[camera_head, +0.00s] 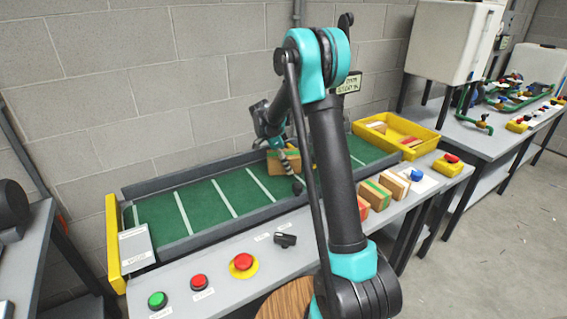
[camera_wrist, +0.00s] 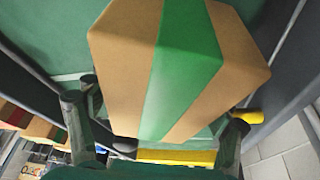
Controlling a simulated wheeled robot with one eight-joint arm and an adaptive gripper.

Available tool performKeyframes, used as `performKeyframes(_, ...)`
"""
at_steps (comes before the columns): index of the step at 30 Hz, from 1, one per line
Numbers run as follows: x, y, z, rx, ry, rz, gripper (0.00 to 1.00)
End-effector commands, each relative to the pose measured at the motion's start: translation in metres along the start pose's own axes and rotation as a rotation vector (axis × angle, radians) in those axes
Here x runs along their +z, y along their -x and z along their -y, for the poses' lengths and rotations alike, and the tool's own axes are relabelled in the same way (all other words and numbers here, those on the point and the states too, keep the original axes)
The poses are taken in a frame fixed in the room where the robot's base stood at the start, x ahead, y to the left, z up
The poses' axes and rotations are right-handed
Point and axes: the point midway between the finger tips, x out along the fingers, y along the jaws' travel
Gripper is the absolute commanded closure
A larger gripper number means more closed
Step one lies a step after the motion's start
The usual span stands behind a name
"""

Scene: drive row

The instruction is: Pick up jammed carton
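The jammed carton (camera_head: 276,163), brown with a green stripe, is at the far side of the green conveyor in the head view, partly hidden by my gripper (camera_head: 290,160). In the wrist view the carton (camera_wrist: 120,70) fills the middle, close to the camera and tilted in the picture. The fingers of my gripper (camera_wrist: 160,125) stand one on each side of its lower part, and their pads appear to rest against it. The carton hides part of the fingertips. I cannot tell whether its underside touches the belt.
The conveyor (camera_head: 160,212) has grey side rails and a yellow end plate (camera_head: 113,243). Several cartons (camera_head: 376,194) stand along the front ledge. A yellow tray (camera_head: 425,134) with cartons is behind right. Green and red buttons (camera_head: 243,261) sit at the front left. The left belt is clear.

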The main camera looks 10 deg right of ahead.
Motion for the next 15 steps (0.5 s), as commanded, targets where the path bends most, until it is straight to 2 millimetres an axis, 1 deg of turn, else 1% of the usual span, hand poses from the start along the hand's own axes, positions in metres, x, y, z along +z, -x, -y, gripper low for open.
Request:
performKeyframes(1,0.0000,0.0000,0.0000,0.000,0.000,0.000,0.32)
performKeyframes(2,0.0000,0.0000,0.0000,0.000,0.000,0.000,0.36)
performKeyframes(11,0.0000,0.0000,0.0001,0.000,0.000,0.000,0.73)
performKeyframes(12,-0.0002,0.0002,0.0000,0.000,0.000,0.000,0.75)
performKeyframes(15,-0.0002,0.0002,0.0000,0.000,0.000,0.000,0.75)
